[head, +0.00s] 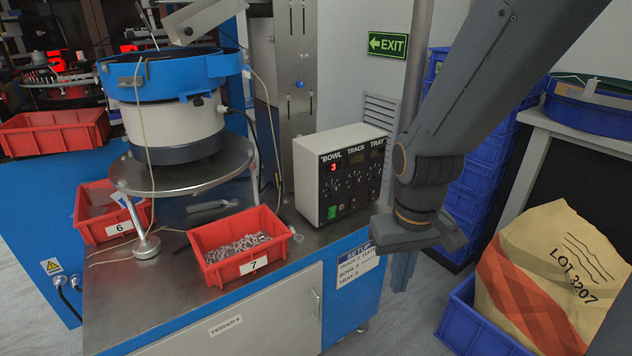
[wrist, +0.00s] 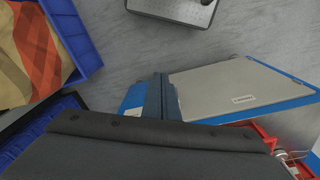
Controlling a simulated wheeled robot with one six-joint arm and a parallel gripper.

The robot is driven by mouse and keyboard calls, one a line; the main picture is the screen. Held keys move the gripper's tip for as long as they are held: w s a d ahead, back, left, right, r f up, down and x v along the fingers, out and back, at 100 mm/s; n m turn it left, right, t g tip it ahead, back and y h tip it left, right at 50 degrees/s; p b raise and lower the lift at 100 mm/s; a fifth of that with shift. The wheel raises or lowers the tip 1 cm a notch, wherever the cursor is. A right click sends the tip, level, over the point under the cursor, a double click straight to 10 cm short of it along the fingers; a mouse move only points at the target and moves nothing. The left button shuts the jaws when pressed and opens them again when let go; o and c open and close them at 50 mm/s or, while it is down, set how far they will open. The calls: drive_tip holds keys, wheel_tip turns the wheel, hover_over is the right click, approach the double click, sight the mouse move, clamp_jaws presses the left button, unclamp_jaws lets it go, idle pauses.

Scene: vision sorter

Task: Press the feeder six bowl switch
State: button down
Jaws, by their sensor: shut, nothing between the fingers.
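The control box (head: 345,172) stands on the metal bench top, with columns labelled BOWL, TRACK and TRAY. Its BOWL column has a lit red 3, a dial and a green switch (head: 331,212) at the bottom. My gripper (head: 403,279) is right of the box and lower, apart from it, pointing down beside the bench. Its fingers are shut and empty; they also show in the wrist view (wrist: 161,92). The switch is not visible in the wrist view. The bench front has a label (head: 225,325) starting FEEDER; its last character is hard to read.
Red trays marked 6 (head: 119,227) and 7 (head: 250,265) lie on the bench left of the box, near the blue-rimmed bowl feeder (head: 170,118). A setup card (head: 357,263) hangs on the bench corner. A sack (head: 552,275) in a blue bin stands at right.

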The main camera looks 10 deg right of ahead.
drive_tip(key=w+d+f+n+t+p, duration=0.1)
drive_tip(key=w+d+n+t, duration=0.2)
drive_tip(key=w+n, duration=0.4)
drive_tip(key=w+d+f+n+t+p, duration=0.15)
drive_tip(key=w+n, duration=0.25)
drive_tip(key=w, duration=0.5)
drive_tip(key=w+a+n+t+y+p, duration=0.1)
drive_tip(key=w+a+n+t+y, duration=0.2)
drive_tip(key=w+n+y, duration=0.2)
drive_tip(key=shift+w+a+r+n, duration=0.15)
drive_tip(key=shift+w+a+n, duration=0.25)
drive_tip(key=shift+w+n, duration=2.1)
drive_tip(key=shift+s+n+t, duration=0.25)
drive_tip(key=shift+s+n, duration=0.7)
drive_tip(key=shift+n, duration=0.05)
drive_tip(key=p, duration=0.3)
approach(332, 211)
drive_tip(key=x, duration=0.4)
drive_tip(key=shift+d+f, duration=0.15)
drive_tip(key=shift+f, duration=0.45)
drive_tip(key=shift+w+a, duration=0.25)
drive_tip(key=shift+w, duration=0.3)
drive_tip(key=shift+a, duration=0.1)
